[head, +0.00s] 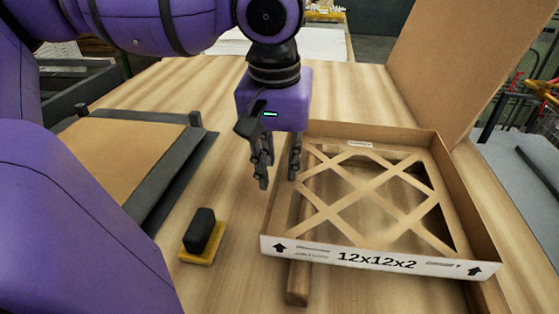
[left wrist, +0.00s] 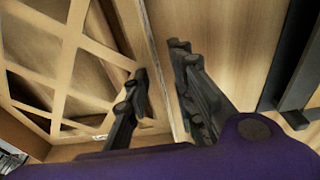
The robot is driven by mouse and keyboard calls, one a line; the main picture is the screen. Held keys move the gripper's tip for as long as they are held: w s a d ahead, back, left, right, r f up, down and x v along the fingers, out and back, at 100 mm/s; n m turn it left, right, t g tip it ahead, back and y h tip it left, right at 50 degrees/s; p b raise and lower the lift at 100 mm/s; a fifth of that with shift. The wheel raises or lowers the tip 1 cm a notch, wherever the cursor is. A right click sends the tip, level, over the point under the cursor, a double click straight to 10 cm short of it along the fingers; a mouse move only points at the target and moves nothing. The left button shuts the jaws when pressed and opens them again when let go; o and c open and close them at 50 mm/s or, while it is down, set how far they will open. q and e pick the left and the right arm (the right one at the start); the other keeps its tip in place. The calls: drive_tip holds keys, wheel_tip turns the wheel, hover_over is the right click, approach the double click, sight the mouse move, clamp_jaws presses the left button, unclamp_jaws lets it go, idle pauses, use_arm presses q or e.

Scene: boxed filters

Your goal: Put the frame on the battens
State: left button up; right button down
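The frame (head: 352,258) is a shallow cardboard filter frame with a brown lattice and a white front face marked 12x12x2. It lies on the wooden table, right of centre. My left gripper (head: 278,180) points down at the frame's left wall, fingers apart. In the left wrist view the gripper (left wrist: 160,70) straddles this wall, one finger inside and one outside, with gaps showing. My right gripper is out of view.
A black block on a yellow base (head: 201,236) stands left of the frame. A dark grey tray with a brown panel (head: 125,150) is at the left. A tall cardboard panel (head: 445,65) rises behind the frame at the right.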

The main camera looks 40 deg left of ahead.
use_arm(q)
drive_tip(key=shift+r, duration=0.15)
wheel_tip(320, 180, up, 12)
drive_tip(key=s+p, duration=0.1)
drive_tip(key=p, duration=0.1)
drive_tip(key=shift+s+d, duration=0.2)
drive_tip(key=shift+d, duration=0.15)
idle(0.4)
